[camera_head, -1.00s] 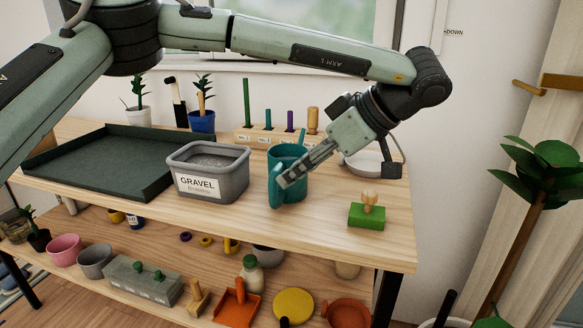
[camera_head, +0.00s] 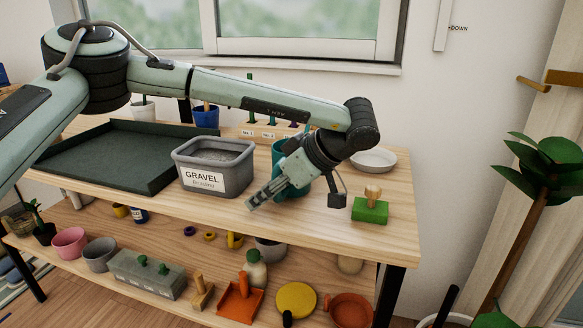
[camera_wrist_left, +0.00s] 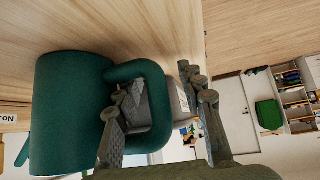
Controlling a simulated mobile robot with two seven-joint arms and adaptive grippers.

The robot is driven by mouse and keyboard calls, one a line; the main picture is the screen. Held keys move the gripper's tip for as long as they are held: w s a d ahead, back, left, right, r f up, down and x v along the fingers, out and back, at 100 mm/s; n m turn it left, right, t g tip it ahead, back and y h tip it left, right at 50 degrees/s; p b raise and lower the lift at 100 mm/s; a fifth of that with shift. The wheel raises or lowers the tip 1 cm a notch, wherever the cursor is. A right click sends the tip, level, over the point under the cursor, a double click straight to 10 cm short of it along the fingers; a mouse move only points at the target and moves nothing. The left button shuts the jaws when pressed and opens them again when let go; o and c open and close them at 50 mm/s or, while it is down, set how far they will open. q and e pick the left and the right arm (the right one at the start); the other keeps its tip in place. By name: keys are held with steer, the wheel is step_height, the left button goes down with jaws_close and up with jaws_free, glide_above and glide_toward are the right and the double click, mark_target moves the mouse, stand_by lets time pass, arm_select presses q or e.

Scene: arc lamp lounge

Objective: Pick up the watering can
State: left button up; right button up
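The teal watering can (camera_head: 279,152) stands upright on the wooden table, partly hidden behind my left gripper and wrist. In the left wrist view, its round body (camera_wrist_left: 65,115) fills the left side and its looped handle (camera_wrist_left: 155,75) reaches toward my fingers. My left gripper (camera_head: 254,203) is in front of the can, pointing down and left. The left wrist view shows its fingers (camera_wrist_left: 158,108) spread apart, one by the handle's opening and one outside the handle. Whether either finger touches the handle is unclear. My right gripper is out of view.
A grey gravel tub (camera_head: 213,158) stands close left of the can, with a dark tray (camera_head: 110,150) beyond. A green block with a wooden knob (camera_head: 370,210) and a white dish (camera_head: 373,160) are to the right. The lower shelf (camera_head: 180,238) holds pots and tools.

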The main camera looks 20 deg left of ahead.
arm_select(q)
jaws_close()
steer(key=shift+r, duration=0.15)
stand_by(0.5)
